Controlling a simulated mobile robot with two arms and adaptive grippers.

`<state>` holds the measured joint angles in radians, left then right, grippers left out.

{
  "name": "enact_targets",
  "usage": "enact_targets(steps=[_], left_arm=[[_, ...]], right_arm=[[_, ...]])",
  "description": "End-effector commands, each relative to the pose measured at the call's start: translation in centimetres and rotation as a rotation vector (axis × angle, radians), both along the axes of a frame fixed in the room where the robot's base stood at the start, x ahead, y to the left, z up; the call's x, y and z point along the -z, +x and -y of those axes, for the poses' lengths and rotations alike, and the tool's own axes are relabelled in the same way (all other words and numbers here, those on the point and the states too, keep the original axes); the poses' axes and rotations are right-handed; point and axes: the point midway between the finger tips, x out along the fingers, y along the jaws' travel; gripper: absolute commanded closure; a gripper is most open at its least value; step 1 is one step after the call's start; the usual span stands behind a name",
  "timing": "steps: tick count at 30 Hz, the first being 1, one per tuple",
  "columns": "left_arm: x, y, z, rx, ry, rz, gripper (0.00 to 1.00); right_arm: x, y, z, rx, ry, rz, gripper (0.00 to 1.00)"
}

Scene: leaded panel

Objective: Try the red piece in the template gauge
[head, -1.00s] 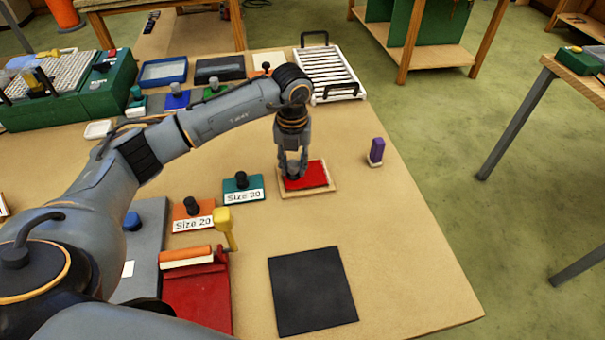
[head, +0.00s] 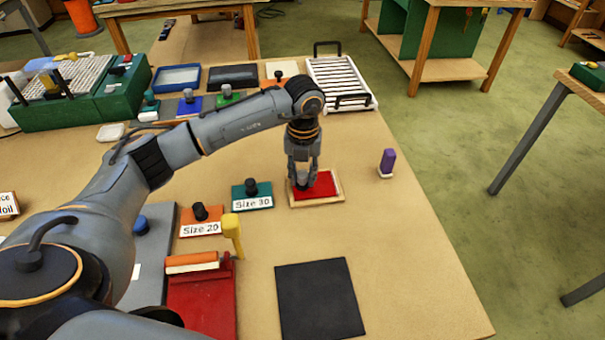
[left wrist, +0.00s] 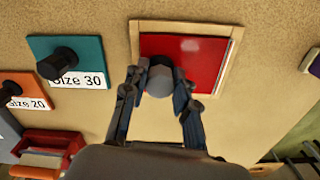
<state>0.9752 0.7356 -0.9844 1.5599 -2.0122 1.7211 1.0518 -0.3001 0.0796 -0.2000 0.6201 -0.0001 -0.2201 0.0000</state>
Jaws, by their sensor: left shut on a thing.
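The red piece (head: 325,183) is a flat red plate with a grey round knob, seen in the left wrist view (left wrist: 205,60). It lies in or just over a shallow pale wooden frame (head: 331,200), which looks like the template gauge. In the left wrist view, wood shows along the far, left and right edges, with a pale strip between the red plate and the right edge (left wrist: 232,62). I cannot tell whether the plate sits fully flat. My left gripper (head: 303,185) is shut on the knob, pointing down. The near edge is partly hidden by its fingers. My right gripper is out of view.
A teal "Size 30" block (head: 252,203) and an orange "Size 20" block (head: 201,229) stand left of the frame. A purple piece (head: 387,161) stands to the right. A black mat (head: 320,300) lies in front. A white slatted rack (head: 340,84) is behind.

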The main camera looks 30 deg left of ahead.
Motion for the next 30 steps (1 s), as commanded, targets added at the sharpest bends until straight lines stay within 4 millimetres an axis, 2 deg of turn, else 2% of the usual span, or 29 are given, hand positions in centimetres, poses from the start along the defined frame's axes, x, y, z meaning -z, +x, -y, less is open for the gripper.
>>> enact_targets(steps=[1, 4, 5, 13, 17, 20, 30], left_arm=[[0.0, 0.0, 0.0, 0.0, 0.0, 0.0, 0.68], [0.0, 0.0, 0.0, 0.0, 0.0, 0.0, 0.48], [0.0, 0.0, 0.0, 0.0, 0.0, 0.0, 0.46], [0.0, 0.0, 0.0, 0.0, 0.001, -0.001, 0.46], [-0.8, 0.1, 0.0, 0.0, 0.0, 0.002, 0.46], [-2.4, 0.1, 0.0, 0.0, -0.002, 0.004, 0.46], [-9.4, 0.1, 0.1, 0.0, -0.001, 0.004, 0.46]], right_arm=[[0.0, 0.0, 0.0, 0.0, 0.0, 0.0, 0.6], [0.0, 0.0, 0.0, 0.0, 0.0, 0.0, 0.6], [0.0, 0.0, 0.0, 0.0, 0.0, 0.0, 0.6], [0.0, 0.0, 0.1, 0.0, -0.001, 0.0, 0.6], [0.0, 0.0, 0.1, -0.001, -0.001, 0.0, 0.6], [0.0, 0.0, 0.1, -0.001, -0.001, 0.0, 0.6], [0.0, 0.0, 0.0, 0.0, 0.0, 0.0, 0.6]])
